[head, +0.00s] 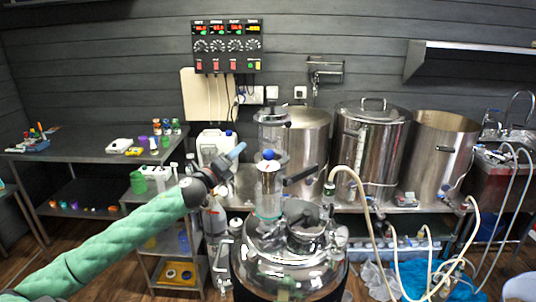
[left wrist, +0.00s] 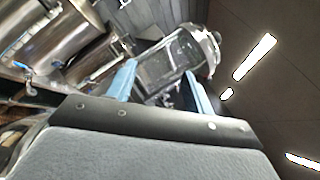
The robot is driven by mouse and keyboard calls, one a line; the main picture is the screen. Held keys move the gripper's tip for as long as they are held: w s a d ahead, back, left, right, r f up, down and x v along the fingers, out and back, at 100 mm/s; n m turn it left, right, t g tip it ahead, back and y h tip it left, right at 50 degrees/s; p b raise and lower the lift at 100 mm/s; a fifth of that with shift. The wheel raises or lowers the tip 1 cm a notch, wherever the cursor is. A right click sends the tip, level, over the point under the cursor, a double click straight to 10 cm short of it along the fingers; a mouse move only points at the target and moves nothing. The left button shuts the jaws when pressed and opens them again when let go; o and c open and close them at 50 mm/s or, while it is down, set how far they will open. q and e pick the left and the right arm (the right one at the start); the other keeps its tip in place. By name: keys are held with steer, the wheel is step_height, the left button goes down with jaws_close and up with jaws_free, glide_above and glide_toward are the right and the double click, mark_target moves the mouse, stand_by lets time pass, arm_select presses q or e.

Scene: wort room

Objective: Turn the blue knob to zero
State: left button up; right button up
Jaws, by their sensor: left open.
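A small round blue knob (head: 269,155) sits at the glass cylinder (head: 268,190) above the steel vessel (head: 290,262) in the head view. No scale or zero mark can be read on it. My left gripper (head: 236,152) is just left of the knob, apart from it, with its light blue fingers pointing up and right. In the left wrist view the left gripper (left wrist: 160,69) is open, its two fingers spread. A clear glass cylinder (left wrist: 168,62) shows beyond and between them. The blue knob cannot be made out there. My right gripper is not in view.
A dark handle (head: 299,175) sticks out right of the glass cylinder. Large steel pots (head: 370,145) stand behind on a bench. A control panel (head: 228,46) hangs on the wall. A pale hose (head: 362,205) loops at right. A side table (head: 90,148) stands at left.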

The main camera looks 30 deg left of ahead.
mark_target(268, 155)
arm_select(q)
steer(key=s+d+r+m+g+h, duration=0.1)
steer(key=s+d+m+g+h, duration=0.15)
steer(key=m+g+h, duration=0.6)
steer(key=s+d+r+m+g+h, duration=0.1)
steer(key=d+m+h, duration=0.25)
steer(key=m, duration=0.95)
steer(key=shift+m, duration=0.25)
steer(key=p+x, duration=0.5)
steer(key=x, duration=0.1)
steer(key=shift+w+r, duration=0.1)
steer(key=shift+w, duration=0.35)
steer(key=shift+w+d, duration=0.25)
steer(key=shift+d, duration=0.15)
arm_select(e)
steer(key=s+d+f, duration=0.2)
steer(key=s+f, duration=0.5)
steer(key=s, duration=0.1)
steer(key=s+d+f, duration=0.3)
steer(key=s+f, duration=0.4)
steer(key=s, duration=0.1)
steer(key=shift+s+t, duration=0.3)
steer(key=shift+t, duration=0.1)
arm_select(q)
steer(key=shift+c, duration=0.2)
steer(key=c, duration=0.9)
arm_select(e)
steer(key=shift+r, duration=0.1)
